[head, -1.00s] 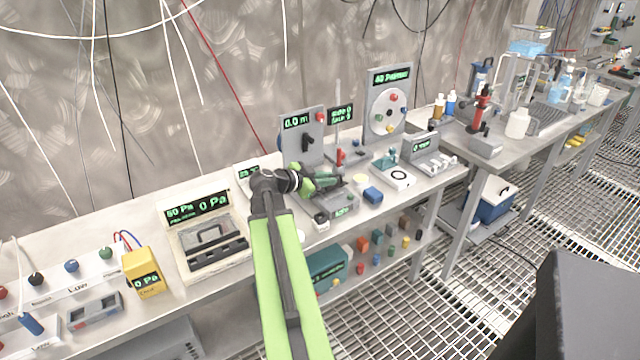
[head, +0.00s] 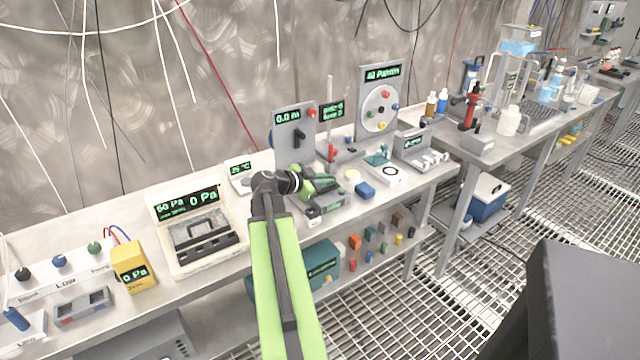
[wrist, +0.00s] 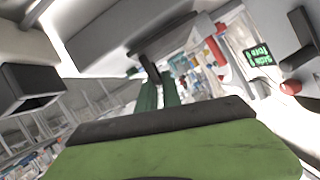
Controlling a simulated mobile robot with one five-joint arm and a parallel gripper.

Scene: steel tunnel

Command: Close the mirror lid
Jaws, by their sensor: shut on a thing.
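My gripper (head: 322,187) is low over a small grey device (head: 328,207) with a green readout on the bench, in the middle of the head view. In the wrist view its green fingertips (wrist: 157,92) are shut on a dark tab (wrist: 150,68). The tab joins a grey slab-like part (wrist: 130,30), which appears to be the mirror lid. The mirror face does not show. My arm and gripper hide much of the device in the head view, so the lid's angle cannot be told.
A red-handled stand (head: 332,152) and a grey panel with a lever (head: 294,135) rise close behind my gripper. An open case (head: 205,240) stands to the left.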

